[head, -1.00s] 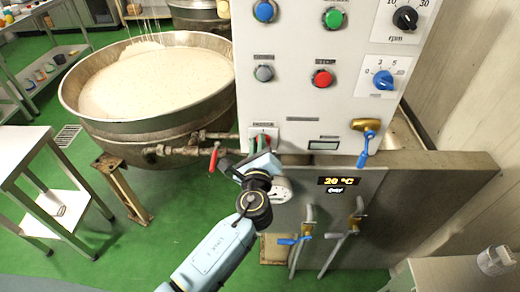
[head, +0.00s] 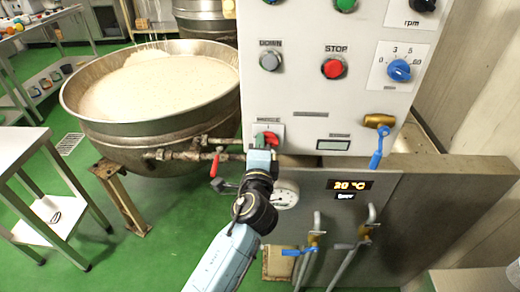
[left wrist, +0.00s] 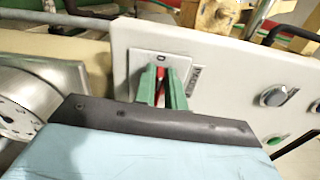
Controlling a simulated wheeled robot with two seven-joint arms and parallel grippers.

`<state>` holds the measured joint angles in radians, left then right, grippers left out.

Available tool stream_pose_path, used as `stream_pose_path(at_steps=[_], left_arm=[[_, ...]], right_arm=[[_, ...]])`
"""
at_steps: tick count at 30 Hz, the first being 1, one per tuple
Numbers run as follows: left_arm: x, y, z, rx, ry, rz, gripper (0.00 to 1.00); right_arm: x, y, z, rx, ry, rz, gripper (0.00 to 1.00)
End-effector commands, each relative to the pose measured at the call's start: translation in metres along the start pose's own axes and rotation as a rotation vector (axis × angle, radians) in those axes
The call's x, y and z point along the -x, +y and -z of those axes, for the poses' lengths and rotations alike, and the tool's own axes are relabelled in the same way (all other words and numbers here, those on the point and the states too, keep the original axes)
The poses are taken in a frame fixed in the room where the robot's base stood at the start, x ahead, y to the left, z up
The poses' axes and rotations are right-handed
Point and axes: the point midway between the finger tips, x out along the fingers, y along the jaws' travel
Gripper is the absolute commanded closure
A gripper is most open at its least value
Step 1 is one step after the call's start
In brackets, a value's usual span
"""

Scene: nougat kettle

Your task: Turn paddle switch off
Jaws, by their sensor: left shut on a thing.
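The paddle switch (head: 271,138) is a small red handle on a white plate, low on the left side of the grey control panel. My left gripper (head: 262,144) is at the switch, with its green fingers shut on the red handle. In the left wrist view, the fingers (left wrist: 161,88) stand on both sides of the red handle (left wrist: 160,76), in front of the white plate (left wrist: 150,62) with a 0 mark. The fingers hide much of the handle, so its exact angle is hard to tell. My right gripper is in neither view.
A large kettle (head: 100,126) of pale mix stands left of the panel. A red-handled valve (head: 215,164) is close left of my gripper, and a round gauge (head: 285,195) close below right. A blue-handled brass tap (head: 377,150) sticks out farther right.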

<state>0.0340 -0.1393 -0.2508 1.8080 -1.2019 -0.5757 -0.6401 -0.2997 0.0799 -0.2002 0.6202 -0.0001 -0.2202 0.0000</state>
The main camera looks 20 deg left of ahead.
Motion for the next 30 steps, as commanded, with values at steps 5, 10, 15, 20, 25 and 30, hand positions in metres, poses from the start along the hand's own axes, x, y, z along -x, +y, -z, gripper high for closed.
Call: stream_pose_path(at_steps=[5, 10, 15, 20, 25, 30], left_arm=[[0.0002, 0.0020, -0.0001, 0.054, -0.001, 0.000, 1.00], [0.0002, 0.0020, 0.0000, 0.074, -0.001, -0.001, 1.00], [0.0002, 0.0018, 0.0000, 0.079, 0.000, -0.001, 1.00], [0.0002, 0.0018, 0.0001, 0.079, 0.000, -0.002, 1.00], [0.0002, 0.0019, 0.0001, 0.079, 0.000, -0.001, 0.74], [0.0002, 0.0018, 0.0002, 0.078, 0.000, -0.001, 0.66]], right_arm=[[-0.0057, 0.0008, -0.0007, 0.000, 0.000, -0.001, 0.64], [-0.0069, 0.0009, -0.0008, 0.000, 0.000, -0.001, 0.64], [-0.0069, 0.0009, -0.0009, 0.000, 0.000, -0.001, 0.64], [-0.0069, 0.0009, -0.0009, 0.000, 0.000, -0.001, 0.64], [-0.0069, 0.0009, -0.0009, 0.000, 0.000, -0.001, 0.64], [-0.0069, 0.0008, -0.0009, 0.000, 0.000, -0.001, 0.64]])
